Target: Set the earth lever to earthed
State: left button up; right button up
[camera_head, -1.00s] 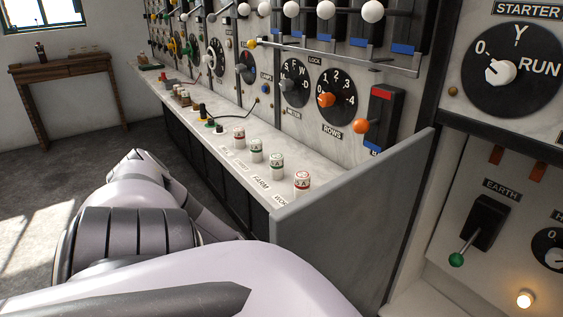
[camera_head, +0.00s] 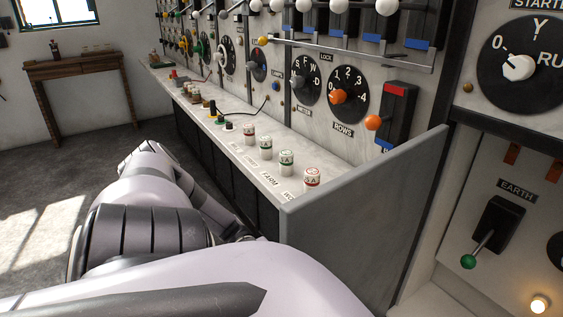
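The earth lever is a black block (camera_head: 499,224) under the EARTH label (camera_head: 516,191), low on the right-hand panel. Its metal rod slants down and left to a green knob (camera_head: 468,262). Nothing of mine touches it. What the lever's two end positions are marked as cannot be read. One of my arms fills the lower left and bottom of the view, left of the grey side plate. Neither gripper shows.
The grey side plate (camera_head: 365,215) stands between my arm and the earth panel. A lit lamp (camera_head: 539,304) sits below the lever. The starter dial (camera_head: 520,66) is above. A marble shelf (camera_head: 268,165) carries several capped fuses, including a red-banded one (camera_head: 312,177).

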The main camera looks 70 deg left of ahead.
aim_at(467, 262)
jog(key=j, duration=0.5)
jog(key=k+j, duration=0.15)
jog(key=j, duration=0.8)
